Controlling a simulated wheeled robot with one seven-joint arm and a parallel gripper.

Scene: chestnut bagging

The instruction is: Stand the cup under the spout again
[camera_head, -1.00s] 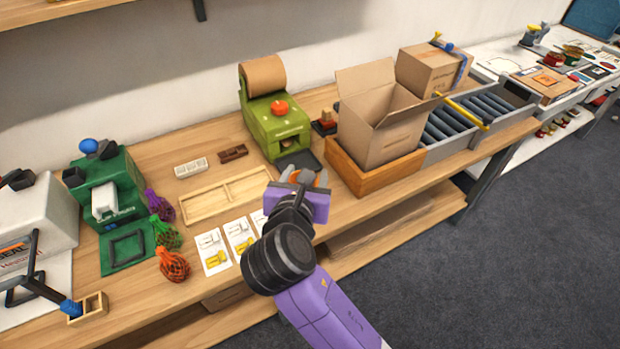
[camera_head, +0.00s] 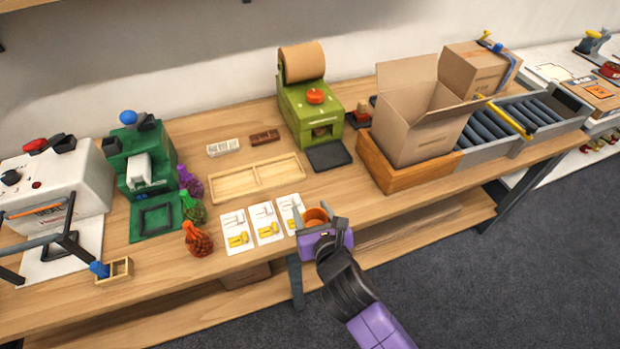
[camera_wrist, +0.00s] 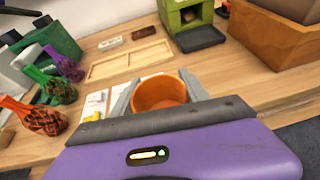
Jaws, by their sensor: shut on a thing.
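The orange cup (camera_head: 317,214) is held by my gripper (camera_head: 319,222) near the table's front edge, right of the white cards. The wrist view shows the cup (camera_wrist: 160,94) upright between my two grey fingers (camera_wrist: 158,90), open end up; its lower part is hidden by the gripper. The light green machine (camera_head: 303,112) stands behind, with a paper roll on top, an orange knob, a dark opening in front and a black tray (camera_head: 329,155) at its foot. I cannot make out a spout clearly. The cup is apart from the machine and tray.
A wooden tray (camera_head: 232,185) and white cards (camera_head: 268,223) lie left of the cup. Net bags (camera_head: 197,240) stand by the dark green machine (camera_head: 130,175). A cardboard box (camera_head: 415,125) in a wooden crate (camera_head: 415,178) stands right. Bare tabletop lies before the black tray.

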